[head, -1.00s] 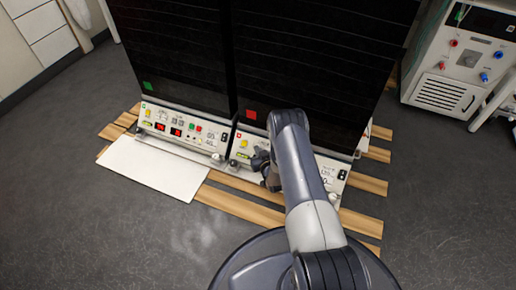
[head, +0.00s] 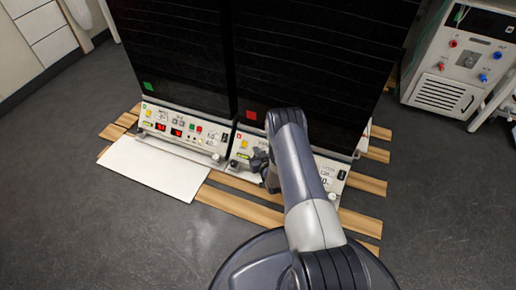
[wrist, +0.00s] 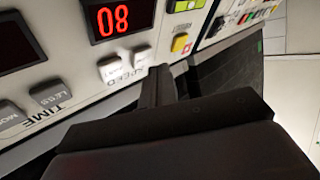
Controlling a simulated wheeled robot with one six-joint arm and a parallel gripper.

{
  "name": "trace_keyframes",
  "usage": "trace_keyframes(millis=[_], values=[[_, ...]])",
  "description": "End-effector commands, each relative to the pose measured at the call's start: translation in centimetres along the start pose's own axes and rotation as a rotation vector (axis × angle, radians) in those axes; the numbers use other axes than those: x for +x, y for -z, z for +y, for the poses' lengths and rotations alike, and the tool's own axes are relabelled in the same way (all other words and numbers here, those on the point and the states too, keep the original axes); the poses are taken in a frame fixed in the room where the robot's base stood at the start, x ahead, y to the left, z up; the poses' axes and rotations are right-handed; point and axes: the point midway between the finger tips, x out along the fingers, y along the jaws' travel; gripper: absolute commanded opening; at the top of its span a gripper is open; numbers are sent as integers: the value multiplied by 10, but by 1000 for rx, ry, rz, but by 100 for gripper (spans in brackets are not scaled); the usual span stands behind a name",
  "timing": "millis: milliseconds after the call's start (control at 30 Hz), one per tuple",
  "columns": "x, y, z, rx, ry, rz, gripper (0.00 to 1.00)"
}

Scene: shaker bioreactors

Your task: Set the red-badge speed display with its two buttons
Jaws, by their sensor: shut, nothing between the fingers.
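The red-badge unit (head: 250,115) stands in the middle of the head view, its front panel (head: 243,143) partly hidden by my arm. In the wrist view the panel appears turned over.
TIME buttons (wrist: 46,95) and a dark second display (wrist: 17,42) lie left in the wrist view. A yellow switch (wrist: 180,43) is right. The green-badge unit (head: 148,86) adjoins on the left. A white board (head: 150,168) lies before it. Another machine (head: 455,65) stands right.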

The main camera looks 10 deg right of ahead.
Motion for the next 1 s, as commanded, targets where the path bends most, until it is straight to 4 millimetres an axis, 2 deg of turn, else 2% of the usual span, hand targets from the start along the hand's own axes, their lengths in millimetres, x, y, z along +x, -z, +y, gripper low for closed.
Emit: trace_keyframes(millis=[167,600,1000], values=[[-3,3,-2,0,1,0,0],[-32,25,-23,1,1,-1,0],[-35,25,-26,0,0,1,0]])
